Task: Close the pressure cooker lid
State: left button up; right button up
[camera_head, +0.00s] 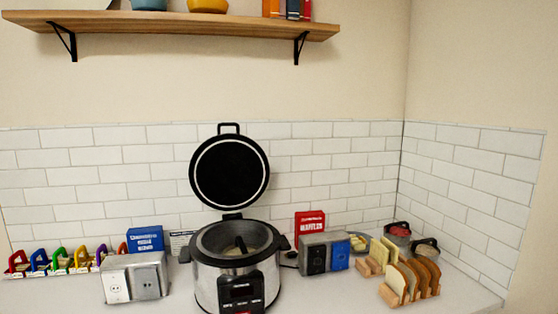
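The pressure cooker (237,266) stands on the counter at the middle bottom of the head view, a silver pot with a dark rim and a black control panel facing me. Its round black lid (230,172) is raised upright behind the pot, joined by a hinge at the back rim, with a handle at the top. The lid is wide open and the pot's inside shows, with something pale and a dark stick-like thing in it. Neither of my grippers is in view.
Silver boxes (135,277) and (324,253) flank the cooker closely. A blue box (145,239), a red box (309,223) and bread slices in a rack (410,280) stand on the counter. A wooden shelf (175,24) hangs above; wall space between it and the lid is clear.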

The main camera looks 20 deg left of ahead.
aim_at(228, 172)
jog(key=u, duration=0.15)
jog(key=i, duration=0.8)
jog(key=u, duration=2.15)
